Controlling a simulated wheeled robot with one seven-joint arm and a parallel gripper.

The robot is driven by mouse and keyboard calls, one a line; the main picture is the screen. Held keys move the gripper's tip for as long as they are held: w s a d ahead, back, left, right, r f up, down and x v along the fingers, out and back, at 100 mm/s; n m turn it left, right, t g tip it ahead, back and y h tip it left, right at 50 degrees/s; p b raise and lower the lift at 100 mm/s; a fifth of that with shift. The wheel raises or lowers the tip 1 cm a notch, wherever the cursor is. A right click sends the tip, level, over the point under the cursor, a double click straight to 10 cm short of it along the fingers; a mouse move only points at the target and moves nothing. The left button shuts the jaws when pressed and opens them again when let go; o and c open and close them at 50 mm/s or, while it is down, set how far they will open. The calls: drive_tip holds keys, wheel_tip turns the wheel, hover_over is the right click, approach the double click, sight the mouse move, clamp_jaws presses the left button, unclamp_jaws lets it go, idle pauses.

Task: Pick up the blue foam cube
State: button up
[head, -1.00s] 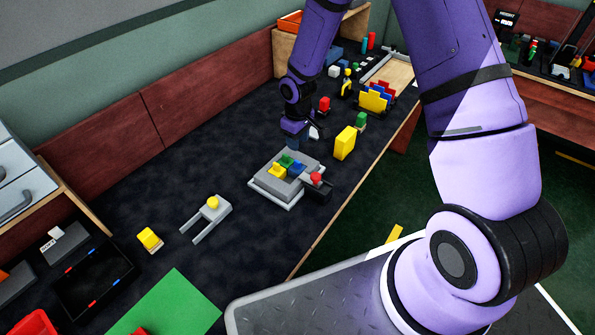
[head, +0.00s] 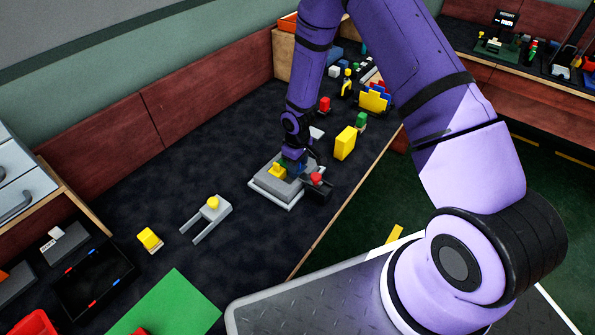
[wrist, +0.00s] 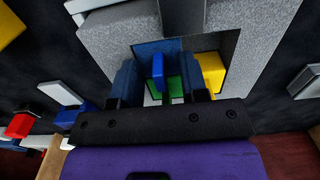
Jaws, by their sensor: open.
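The blue foam cube (wrist: 158,70) shows bright blue in the wrist view, between the two dark blue fingers of my gripper (wrist: 160,66). The fingers are apart, one on each side of it; I cannot tell whether they touch it. A green block (wrist: 174,90) and a yellow block (wrist: 211,70) lie beside it in the recess of a grey stepped fixture (wrist: 117,35). In the head view my gripper (head: 293,164) is low over the fixture (head: 262,187) and mostly hides the blue and green pieces. The yellow block (head: 277,171) shows to its left.
A black block with a red knob (head: 317,180) stands right against the fixture's side. A tall yellow block (head: 345,143) stands behind right. A grey fork-shaped piece with a yellow knob (head: 211,210) lies left. The dark tabletop between is clear.

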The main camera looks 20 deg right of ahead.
drive_tip(key=shift+c, duration=0.4)
clamp_jaws()
drive_tip(key=shift+r, duration=0.1)
